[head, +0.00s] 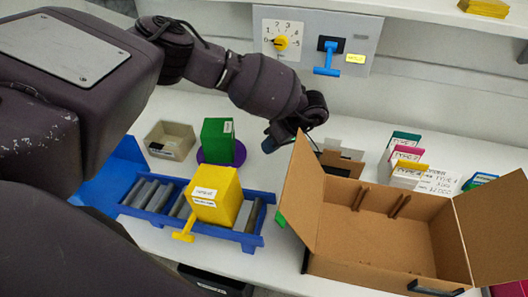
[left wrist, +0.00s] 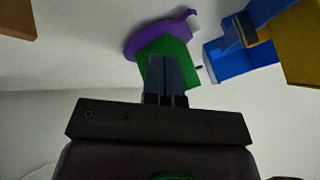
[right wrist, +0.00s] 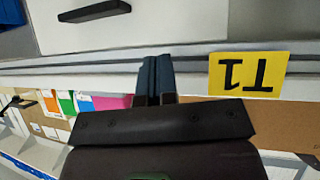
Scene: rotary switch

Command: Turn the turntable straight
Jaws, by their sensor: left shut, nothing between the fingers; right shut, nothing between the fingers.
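The turntable is a purple disc (head: 240,154) on the table, mostly hidden under a green box (head: 214,143). In the left wrist view the purple disc (left wrist: 137,45) shows a small hooked tab at its edge, and the green box (left wrist: 178,66) stands on it. My left gripper (head: 268,146) is shut and empty, to the right of the box with a visible gap in the head view. In the left wrist view its fingers (left wrist: 166,62) overlap the box. My right gripper (right wrist: 155,62) is shut and empty, seen only in the right wrist view.
A blue roller conveyor (head: 252,243) carries a yellow box (head: 226,196) just in front. A beige tray (head: 170,139) stands left of the turntable. An open cardboard box (head: 365,255) stands right. A dial panel (head: 302,22) is at the back. Bare table lies between turntable and panel.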

